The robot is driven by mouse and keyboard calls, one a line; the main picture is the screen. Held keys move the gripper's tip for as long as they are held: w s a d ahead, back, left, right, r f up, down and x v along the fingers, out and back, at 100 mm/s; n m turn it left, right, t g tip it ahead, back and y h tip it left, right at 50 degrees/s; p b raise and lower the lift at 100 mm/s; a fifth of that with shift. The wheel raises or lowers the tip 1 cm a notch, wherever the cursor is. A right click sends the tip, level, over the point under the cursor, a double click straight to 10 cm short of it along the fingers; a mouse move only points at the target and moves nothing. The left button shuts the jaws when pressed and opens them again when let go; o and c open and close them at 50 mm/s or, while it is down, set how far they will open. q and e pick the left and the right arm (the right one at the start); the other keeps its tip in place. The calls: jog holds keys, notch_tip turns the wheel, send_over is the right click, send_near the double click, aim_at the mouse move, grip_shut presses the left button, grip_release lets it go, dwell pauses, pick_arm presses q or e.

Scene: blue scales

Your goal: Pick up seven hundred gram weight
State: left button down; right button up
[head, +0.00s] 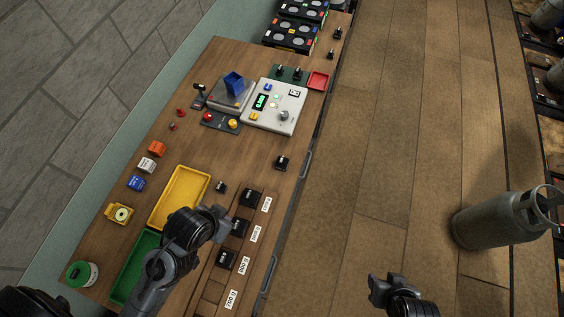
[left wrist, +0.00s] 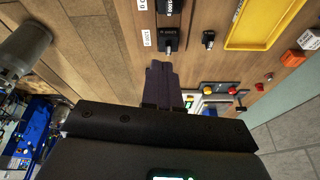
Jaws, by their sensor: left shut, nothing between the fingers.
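Three black weights sit in a wooden rack (head: 212,292) at the table's near right: one at the far end (head: 251,197), a middle one (head: 239,228) and a nearer one (head: 225,261). Beside the nearest rack place, which looks bare, is a white label (head: 231,299) that seems to read 700 G. A loose black weight (head: 282,162) stands beyond the rack; its marking is too small to read. My left gripper (head: 217,221) is shut and empty above the table, left of the rack. In the left wrist view its fingers (left wrist: 162,80) point toward a black weight (left wrist: 172,42), apart from it. My right gripper (head: 384,289) is over the floor.
A yellow tray (head: 203,176) and a green tray (head: 120,292) lie left of the rack. A small black weight (head: 221,187) stands between the yellow tray and rack. A pale scale panel (head: 285,121) and blue container (head: 233,82) are farther back. A gas cylinder (head: 490,222) stands right.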

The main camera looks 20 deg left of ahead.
pick_arm(q)
jog(key=c, duration=1.8)
grip_release()
jog(key=shift+s, duration=0.1)
jog(key=o, duration=1.2)
